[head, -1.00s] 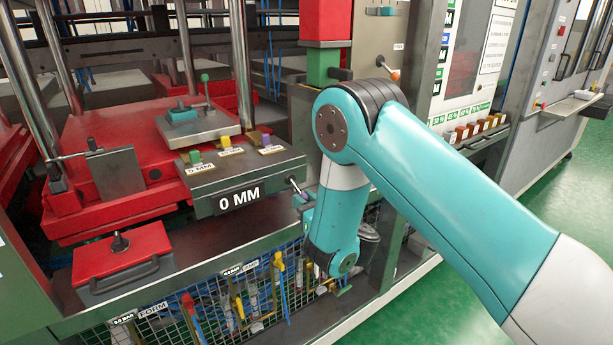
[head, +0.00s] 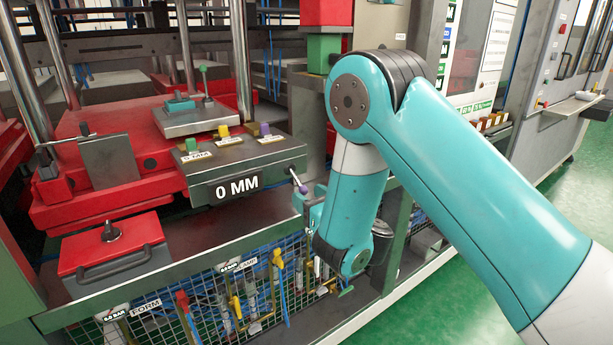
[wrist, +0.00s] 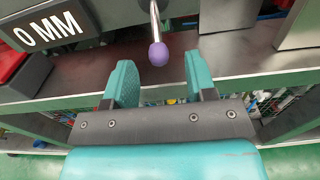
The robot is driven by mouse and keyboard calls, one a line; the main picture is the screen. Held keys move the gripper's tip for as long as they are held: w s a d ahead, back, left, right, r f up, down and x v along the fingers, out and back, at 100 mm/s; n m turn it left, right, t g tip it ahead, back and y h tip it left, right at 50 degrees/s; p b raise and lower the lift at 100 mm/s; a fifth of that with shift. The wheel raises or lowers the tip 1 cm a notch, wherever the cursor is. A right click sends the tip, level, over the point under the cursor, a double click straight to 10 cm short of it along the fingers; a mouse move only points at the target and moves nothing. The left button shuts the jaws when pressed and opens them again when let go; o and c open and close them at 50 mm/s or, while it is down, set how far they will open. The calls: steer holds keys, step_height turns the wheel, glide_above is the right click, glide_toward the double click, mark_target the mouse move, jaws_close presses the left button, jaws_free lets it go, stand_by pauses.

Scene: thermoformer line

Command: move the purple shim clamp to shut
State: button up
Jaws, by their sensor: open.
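The purple shim clamp is a thin metal lever with a round purple knob (head: 303,189), sticking out from the right end of the grey block marked 0 MM (head: 262,175). In the wrist view the lever hangs down from the block, and its purple knob (wrist: 158,54) is between the teal fingers, near their tips, with a gap on both sides. My gripper (wrist: 160,70) is open and empty. In the head view my gripper (head: 308,205) is close to the knob, partly hidden by my wrist.
Green, yellow and purple small blocks (head: 264,129) stand on top of the 0 MM block. A red box with a handle (head: 112,245) is at the front left. A ledge edge and wire mesh (head: 260,290) lie below. Green floor is free at right.

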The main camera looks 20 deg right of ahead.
mark_target(305, 195)
steer(key=shift+f+b+v, duration=0.2)
steer(key=shift+b+v, duration=1.45)
steer(key=shift+b, duration=0.5)
steer(key=shift+s+d+r+b, duration=0.15)
steer(key=shift+s+r+b, duration=0.1)
steer(key=shift+s+b, duration=0.25)
steer(key=shift+s, duration=0.1)
